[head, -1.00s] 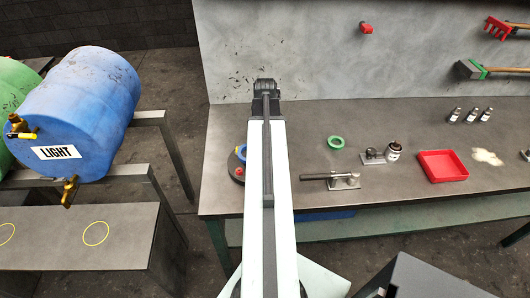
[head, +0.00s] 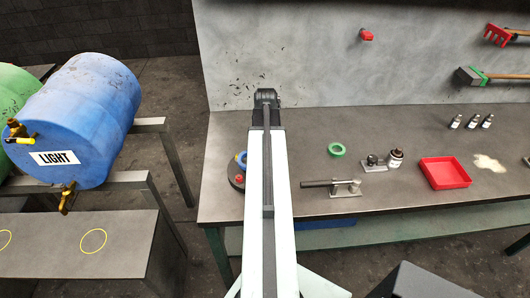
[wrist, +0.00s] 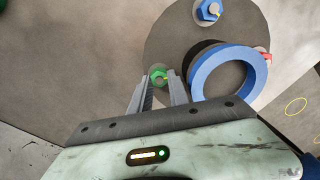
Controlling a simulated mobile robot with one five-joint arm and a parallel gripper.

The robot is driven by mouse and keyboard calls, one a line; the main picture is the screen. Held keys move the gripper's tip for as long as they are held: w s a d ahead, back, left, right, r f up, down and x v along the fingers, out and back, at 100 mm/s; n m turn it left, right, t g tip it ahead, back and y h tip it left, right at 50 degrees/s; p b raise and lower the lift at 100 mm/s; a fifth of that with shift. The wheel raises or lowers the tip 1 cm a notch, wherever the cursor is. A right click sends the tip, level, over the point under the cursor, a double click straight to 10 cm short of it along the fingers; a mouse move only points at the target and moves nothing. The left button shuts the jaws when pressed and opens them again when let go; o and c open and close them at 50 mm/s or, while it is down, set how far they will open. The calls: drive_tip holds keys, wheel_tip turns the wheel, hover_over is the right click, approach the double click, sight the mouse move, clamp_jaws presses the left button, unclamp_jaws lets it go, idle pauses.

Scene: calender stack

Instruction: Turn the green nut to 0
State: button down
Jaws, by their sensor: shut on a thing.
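The green nut (wrist: 158,73) sits on a dark round plate (wrist: 170,38) in the wrist view, with a small yellow mark on its right side. My gripper (wrist: 158,84) has one finger on each side of the nut and is shut on it. A blue nut (wrist: 208,10), also with a yellow mark, is on the same plate farther up. I cannot read any scale or 0.
A blue ring (wrist: 194,82) lies close to the right of my right finger. A red part (wrist: 265,57) is at the plate's edge. On the bench stand a green ring (head: 337,150), a black-handled clamp (head: 318,184) and a red tray (head: 430,183). A blue drum (head: 90,110) is at left.

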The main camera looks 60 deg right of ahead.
drive_tip(key=m, duration=0.5)
drive_tip(key=shift+d, duration=0.15)
drive_tip(key=shift+s+d+m, duration=0.1)
drive_tip(key=shift+m, duration=2)
drive_tip(key=c, duration=1.5)
unclamp_jaws()
drive_tip(key=shift+r, duration=0.15)
